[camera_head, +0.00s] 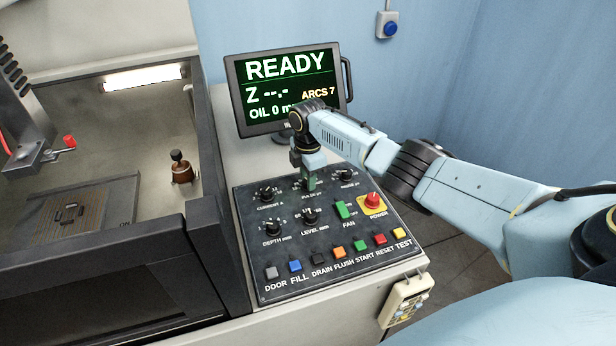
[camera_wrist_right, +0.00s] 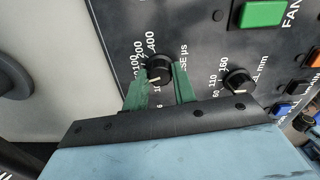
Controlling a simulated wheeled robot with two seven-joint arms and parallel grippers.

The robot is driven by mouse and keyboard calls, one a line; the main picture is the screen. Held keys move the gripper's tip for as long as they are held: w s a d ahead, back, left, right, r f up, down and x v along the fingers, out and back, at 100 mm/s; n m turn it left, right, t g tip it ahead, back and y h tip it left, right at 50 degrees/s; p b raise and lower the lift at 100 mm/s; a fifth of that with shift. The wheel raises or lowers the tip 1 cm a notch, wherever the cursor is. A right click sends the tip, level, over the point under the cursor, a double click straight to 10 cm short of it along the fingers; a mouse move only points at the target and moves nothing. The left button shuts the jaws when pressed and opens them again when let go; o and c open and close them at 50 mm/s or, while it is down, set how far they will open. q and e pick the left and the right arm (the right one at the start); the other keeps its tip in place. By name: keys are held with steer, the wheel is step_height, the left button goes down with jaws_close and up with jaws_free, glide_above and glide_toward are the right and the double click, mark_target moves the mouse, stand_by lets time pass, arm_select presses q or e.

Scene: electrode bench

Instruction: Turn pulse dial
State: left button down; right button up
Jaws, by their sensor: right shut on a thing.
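The pulse dial (camera_wrist_right: 159,72) is a black knob on the dark control panel (camera_head: 330,262), with printed numbers such as 100, 200 and 400 around it. My right gripper (camera_head: 310,180) reaches down over the panel's top row. In the wrist view, the green fingers of my right gripper (camera_wrist_right: 160,84) are on either side of the pulse dial and shut on it. A white mark shows on the dial's near side. In the head view the fingers mostly hide this dial. My left gripper is not in view.
Other black dials stand close by, including the level dial (camera_head: 309,216) and depth dial (camera_head: 273,227). A green fan switch (camera_head: 342,209), red power button (camera_head: 373,200) and several coloured buttons share the panel. The monitor (camera_head: 288,85) behind reads READY.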

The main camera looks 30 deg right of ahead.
steer(key=o, duration=1)
step_height(320, 180, up, 14)
steer(key=shift+f, duration=0.25)
